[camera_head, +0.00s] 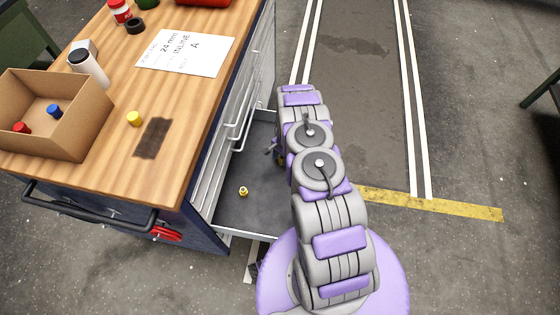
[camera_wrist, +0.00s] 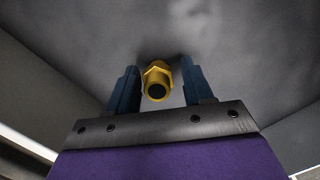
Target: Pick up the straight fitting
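A yellow brass-coloured fitting with a hex collar and a dark open end (camera_wrist: 157,82) shows in the wrist view, on or just above the grey drawer floor. It is between the two blue fingers of my gripper (camera_wrist: 161,86). Narrow gaps show beside it, so the fingers look open around it and not closed on it. In the head view my gripper (camera_head: 276,148) is low inside the open drawer, mostly hidden by my arm. Another small yellow fitting (camera_head: 243,191) lies on the drawer floor to the left of my arm.
The open drawer (camera_head: 228,215) has raised walls around my gripper. The wooden workbench (camera_head: 190,100) beside it holds a cardboard box (camera_head: 85,130), a white paper card marked "24 mm INLINE A" (camera_head: 186,53), a yellow cap (camera_head: 134,118) and a white cylinder (camera_head: 92,68).

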